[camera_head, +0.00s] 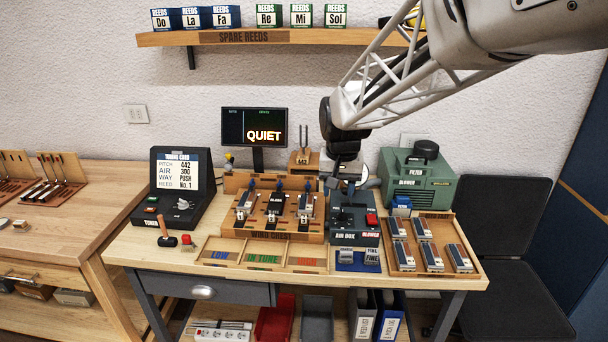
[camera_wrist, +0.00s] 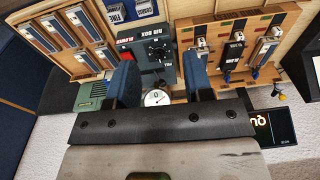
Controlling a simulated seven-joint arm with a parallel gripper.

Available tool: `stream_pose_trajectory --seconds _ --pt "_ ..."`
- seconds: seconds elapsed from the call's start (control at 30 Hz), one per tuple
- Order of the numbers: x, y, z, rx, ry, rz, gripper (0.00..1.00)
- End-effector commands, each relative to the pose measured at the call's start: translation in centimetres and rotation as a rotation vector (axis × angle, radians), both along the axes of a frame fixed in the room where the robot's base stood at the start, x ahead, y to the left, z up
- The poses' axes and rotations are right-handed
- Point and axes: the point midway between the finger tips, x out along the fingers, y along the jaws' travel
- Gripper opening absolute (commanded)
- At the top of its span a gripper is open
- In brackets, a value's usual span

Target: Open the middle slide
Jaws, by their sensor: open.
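The wooden rack (camera_head: 243,232) on the table holds three slides side by side. The middle slide (camera_head: 275,207) is dark with a label and a blue piece above it. It also shows in the wrist view (camera_wrist: 235,52), right of my fingers. My gripper (camera_head: 336,183) hangs over the back of the air box (camera_head: 347,226), to the right of the rack and apart from the middle slide. In the wrist view my gripper (camera_wrist: 161,75) is open, with nothing between its two blue-grey fingers. Whether the middle slide is open or shut is too small to tell.
A round white gauge (camera_wrist: 157,98) stands between and beyond my fingers. The green blower (camera_head: 418,182) and a tray of several reed blocks (camera_head: 460,232) are on the right. The tuning unit (camera_head: 181,190) and a QUIET screen (camera_head: 254,127) stand left and behind.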

Motion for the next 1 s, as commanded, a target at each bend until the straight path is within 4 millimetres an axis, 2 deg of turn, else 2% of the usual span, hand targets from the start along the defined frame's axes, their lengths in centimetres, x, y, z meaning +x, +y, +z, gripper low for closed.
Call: stream_pose_trajectory --seconds 0.1,0.5,0.8,1.0 --pt "2.4 2.2 -1.2 -0.001 0.014 0.004 0.47" --pt "9.4 9.6 -5.9 -0.007 0.05 0.006 0.47" --pt "13.6 15.7 -10.4 -0.015 0.076 0.009 0.47" --pt "15.5 18.8 -12.8 -0.019 0.087 0.009 0.47"
